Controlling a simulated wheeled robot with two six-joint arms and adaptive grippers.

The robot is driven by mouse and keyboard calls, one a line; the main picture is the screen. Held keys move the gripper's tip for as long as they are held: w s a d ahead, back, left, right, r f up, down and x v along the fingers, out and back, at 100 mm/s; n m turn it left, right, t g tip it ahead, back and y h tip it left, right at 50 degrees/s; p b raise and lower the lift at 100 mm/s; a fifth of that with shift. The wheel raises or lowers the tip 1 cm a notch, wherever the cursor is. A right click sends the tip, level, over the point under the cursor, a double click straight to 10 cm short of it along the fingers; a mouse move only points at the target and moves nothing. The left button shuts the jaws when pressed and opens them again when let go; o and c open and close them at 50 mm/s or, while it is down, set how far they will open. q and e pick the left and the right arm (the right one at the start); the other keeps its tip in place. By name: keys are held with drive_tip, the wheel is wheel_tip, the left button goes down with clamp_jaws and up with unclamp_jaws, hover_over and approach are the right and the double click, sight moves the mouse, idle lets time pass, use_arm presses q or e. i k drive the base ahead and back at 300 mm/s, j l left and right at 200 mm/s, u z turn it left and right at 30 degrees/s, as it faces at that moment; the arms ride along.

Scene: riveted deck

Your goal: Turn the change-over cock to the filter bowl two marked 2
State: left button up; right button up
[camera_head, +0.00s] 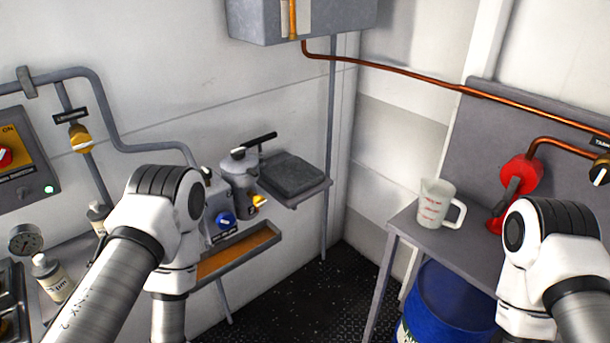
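A grey metal fitting (238,168) with a black lever (259,142) stands by the wall left of the corner. The lever slopes up to the right. A blue knob (225,219) and a small yellow tap (260,200) sit below it. I cannot tell whether this is the change-over cock, and no mark 2 is readable. My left arm partly covers the area left of it. Both arms show in the head view, but neither gripper's fingertips are in the frame.
A drip tray (270,237) and a grey shelf (322,186) project from the wall. A white jug (433,206) stands on the right bench (400,222), beside a red pump-like device (518,177). A blue drum (440,300) stands below. The dark deck (300,290) between is clear.

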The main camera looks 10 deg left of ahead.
sight(225, 220)
drive_tip(key=u, duration=0.95)
